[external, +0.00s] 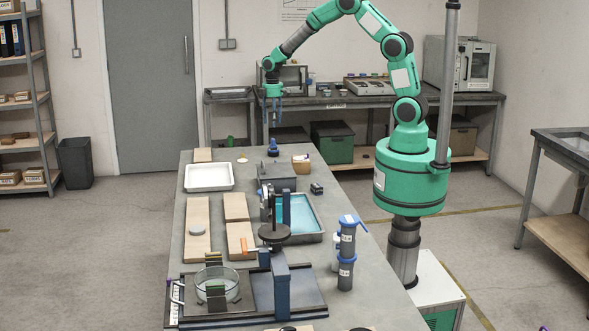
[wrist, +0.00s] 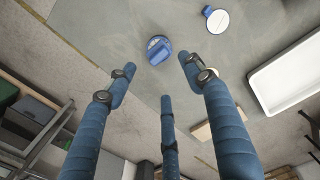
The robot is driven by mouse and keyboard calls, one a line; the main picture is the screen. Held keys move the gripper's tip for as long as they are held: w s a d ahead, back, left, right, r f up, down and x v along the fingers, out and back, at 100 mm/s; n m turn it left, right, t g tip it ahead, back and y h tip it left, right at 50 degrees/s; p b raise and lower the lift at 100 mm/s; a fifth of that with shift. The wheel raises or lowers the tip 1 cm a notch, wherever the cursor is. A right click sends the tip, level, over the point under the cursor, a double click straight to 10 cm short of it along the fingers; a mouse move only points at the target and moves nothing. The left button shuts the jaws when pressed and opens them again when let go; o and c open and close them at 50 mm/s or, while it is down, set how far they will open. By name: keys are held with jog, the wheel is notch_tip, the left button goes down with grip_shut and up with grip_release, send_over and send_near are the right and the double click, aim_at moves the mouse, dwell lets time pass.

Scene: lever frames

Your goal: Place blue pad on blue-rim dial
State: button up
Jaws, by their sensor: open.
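A blue piece (wrist: 158,49) with a raised part on a round base, seemingly the blue pad, lies on the grey table below my fingertips in the wrist view. It also shows at the far end of the table (external: 272,148) in the external view. A pale disc with a blue edge (wrist: 217,21), seemingly the blue-rim dial, lies to its upper right in the wrist view.
A white tray (wrist: 258,85) stands right of the disc in the wrist view, with a wooden block (wrist: 202,132) near it. A grey box (external: 277,174) and a pale blue tray (external: 312,238) stand on the nearer table. Bare table surrounds the blue piece.

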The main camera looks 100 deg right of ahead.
jog(key=s+a+r+t+h, duration=0.1)
jog(key=s+a+r, duration=0.1)
jog(key=a+r, duration=0.95)
jog(key=s+a+r+t, duration=0.1)
jog(key=s+a+r, duration=0.1)
jog(key=a+r, duration=0.9)
jog(key=s+a+r+t, duration=0.1)
jog(key=s+a+r, duration=0.2)
jog(key=s+a, duration=0.7)
jog(key=s+a+r+t+y, duration=0.1)
jog(key=s+a+r+t, duration=0.1)
jog(key=s+a, duration=0.8)
jog(key=shift+a+r+t, duration=0.3)
jog(key=shift+a+r, duration=0.1)
jog(key=shift+r, duration=0.25)
jog(key=shift+s, duration=0.1)
notch_tip(320, 180, down, 4)
jog(key=b, duration=0.3)
jog(key=shift+r+b, duration=0.25)
jog(key=shift+b, duration=0.05)
